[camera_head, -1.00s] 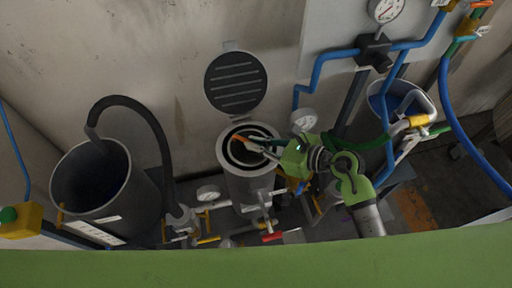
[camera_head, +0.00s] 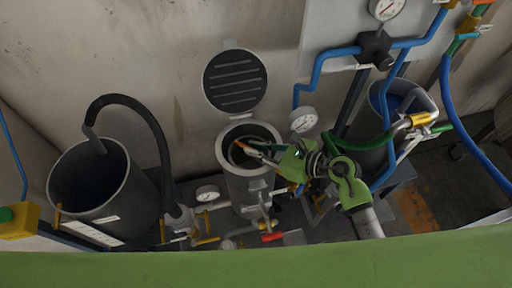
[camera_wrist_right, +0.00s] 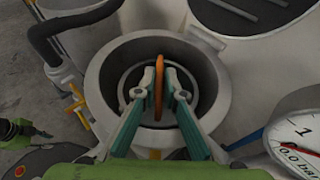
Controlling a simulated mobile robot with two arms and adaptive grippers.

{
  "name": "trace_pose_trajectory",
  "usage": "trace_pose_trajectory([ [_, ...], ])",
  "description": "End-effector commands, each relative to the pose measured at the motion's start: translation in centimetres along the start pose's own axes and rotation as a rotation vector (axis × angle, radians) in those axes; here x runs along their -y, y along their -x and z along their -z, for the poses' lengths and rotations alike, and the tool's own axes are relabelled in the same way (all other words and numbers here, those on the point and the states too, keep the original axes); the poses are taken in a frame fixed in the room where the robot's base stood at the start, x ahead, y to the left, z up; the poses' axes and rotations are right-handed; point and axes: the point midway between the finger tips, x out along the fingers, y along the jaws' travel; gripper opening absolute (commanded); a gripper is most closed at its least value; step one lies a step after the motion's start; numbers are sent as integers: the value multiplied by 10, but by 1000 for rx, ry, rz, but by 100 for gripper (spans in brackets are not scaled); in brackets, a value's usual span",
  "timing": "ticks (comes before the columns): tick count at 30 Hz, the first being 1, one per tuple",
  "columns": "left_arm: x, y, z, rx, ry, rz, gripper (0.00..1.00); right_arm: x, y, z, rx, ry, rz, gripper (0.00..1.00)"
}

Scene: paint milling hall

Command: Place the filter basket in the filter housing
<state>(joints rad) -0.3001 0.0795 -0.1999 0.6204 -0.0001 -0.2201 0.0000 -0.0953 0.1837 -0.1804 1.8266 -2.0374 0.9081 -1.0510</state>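The filter housing (camera_head: 248,188) is a grey upright cylinder, open at the top, with its slotted round lid (camera_head: 235,82) swung up behind it. The filter basket (camera_wrist_right: 123,84) sits down inside the housing, its rim below the housing's rim. Its orange handle (camera_wrist_right: 158,84) stands up in the middle and also shows in the head view (camera_head: 240,144). My right gripper (camera_wrist_right: 159,82) reaches into the housing mouth, its fingers on both sides of the handle and closed on it. The basket's lower part is hidden.
A dark open drum (camera_head: 92,185) with a black hose stands at the left. A pressure gauge (camera_head: 303,120) is close to the housing's right side. Valves and pipes crowd the housing's foot. A bucket (camera_head: 401,98) and blue pipes are at the right.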

Motion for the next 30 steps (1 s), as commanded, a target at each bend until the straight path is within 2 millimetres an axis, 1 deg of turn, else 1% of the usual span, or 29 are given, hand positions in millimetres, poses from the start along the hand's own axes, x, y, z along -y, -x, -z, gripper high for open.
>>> trace_pose_trajectory([
  [11,0,1,0,0,0,1,22,0,0,-2,1,0,0,23],
  [14,1,6,1,0,0,1,22,0,3,-8,2,-1,0,23],
  [16,1,13,2,0,0,1,22,0,6,-16,3,-2,1,23],
  [17,1,14,2,0,0,1,22,0,9,-16,2,-1,2,23],
  [18,1,8,1,-1,-1,1,22,1,17,-9,-3,2,3,23],
  [27,2,-1,0,0,-1,2,22,0,85,-8,-4,4,1,23],
  [30,2,-4,0,0,-1,2,22,0,102,-9,-3,1,0,23],
])
